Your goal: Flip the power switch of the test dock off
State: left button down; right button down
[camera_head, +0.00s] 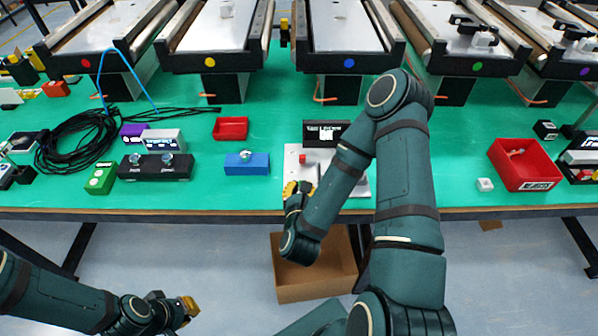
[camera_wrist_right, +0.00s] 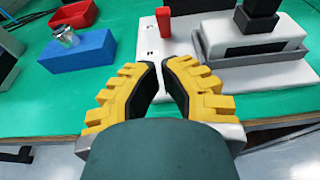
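The test dock appears to be the white plate (camera_head: 292,166) near the table's front edge, partly hidden behind my right arm. A small red upright piece (camera_head: 302,158), apparently the switch, stands on it. In the right wrist view the red piece (camera_wrist_right: 164,22) rises from the plate (camera_wrist_right: 151,42), just beyond the fingertips. My right gripper (camera_head: 297,189) is at the plate's front left; its yellow fingers (camera_wrist_right: 159,62) have a narrow empty gap between them, apart from the red piece. My left gripper (camera_head: 188,307) is low at the left, off the table; its finger opening is unclear.
A blue box (camera_head: 246,168) with a silver knob and a red tray (camera_head: 231,128) lie left of the plate. A dark display block (camera_head: 318,134) stands behind it. A larger red bin (camera_head: 530,170) is at right. An open cardboard box (camera_head: 315,290) sits on the floor below.

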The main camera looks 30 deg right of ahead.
aim_at(299, 176)
jog(key=w+f+b, duration=0.1)
jog(key=b, duration=0.2)
jog(key=shift+w+d, duration=0.15)
jog(key=shift+d, duration=0.25)
jog(key=x, duration=0.5)
jog(key=shift+w+d+r, duration=0.15)
jog(key=shift+w+r, duration=0.05)
jog(key=shift+w, duration=0.1)
jog(key=shift+x, duration=0.9)
